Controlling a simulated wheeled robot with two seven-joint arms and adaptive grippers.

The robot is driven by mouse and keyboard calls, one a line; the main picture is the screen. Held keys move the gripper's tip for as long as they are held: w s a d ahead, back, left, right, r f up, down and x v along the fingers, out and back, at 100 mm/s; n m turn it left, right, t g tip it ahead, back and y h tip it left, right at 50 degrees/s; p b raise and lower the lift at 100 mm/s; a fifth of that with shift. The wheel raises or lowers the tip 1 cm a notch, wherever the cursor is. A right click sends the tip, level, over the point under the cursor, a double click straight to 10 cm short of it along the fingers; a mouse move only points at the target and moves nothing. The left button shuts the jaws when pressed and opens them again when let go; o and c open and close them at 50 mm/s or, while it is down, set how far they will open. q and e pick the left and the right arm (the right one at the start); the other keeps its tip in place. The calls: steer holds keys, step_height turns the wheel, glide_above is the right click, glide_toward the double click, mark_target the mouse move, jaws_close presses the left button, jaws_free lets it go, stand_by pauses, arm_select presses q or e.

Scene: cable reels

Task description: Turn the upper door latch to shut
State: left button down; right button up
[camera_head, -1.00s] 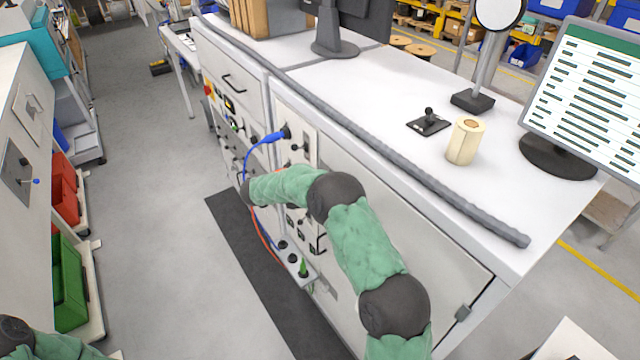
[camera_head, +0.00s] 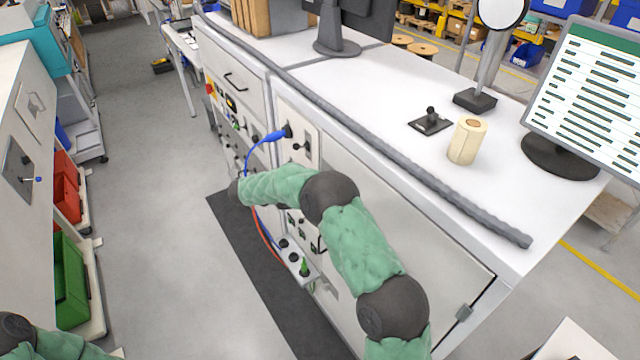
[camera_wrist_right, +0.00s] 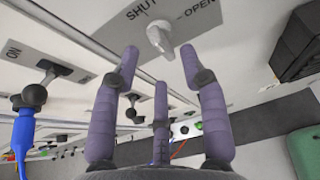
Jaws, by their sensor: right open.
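The door latch (camera_wrist_right: 158,36) is a pale knob on a grey plate marked SHUT and OPEN, at the top centre of the right wrist view. Its narrow end points down in the picture, slightly right. My right gripper (camera_wrist_right: 160,66) has three purple fingers spread open and empty. Its tips are just below the knob in that view; I see no clear contact. In the head view my green right arm reaches to the cabinet front (camera_head: 410,220). It hides the latch and the fingers there. My left gripper is out of view; only part of my left arm shows at bottom left.
A blue plug and cable (camera_head: 265,138) stick out of the panel by my right forearm; the plug (camera_wrist_right: 24,128) is also left in the wrist view, below a black switch (camera_wrist_right: 45,73) marked ON. Orange and blue cables hang below. The aisle floor (camera_head: 150,230) is clear.

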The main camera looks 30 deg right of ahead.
steer(key=v, duration=0.8)
steer(key=shift+a, duration=0.2)
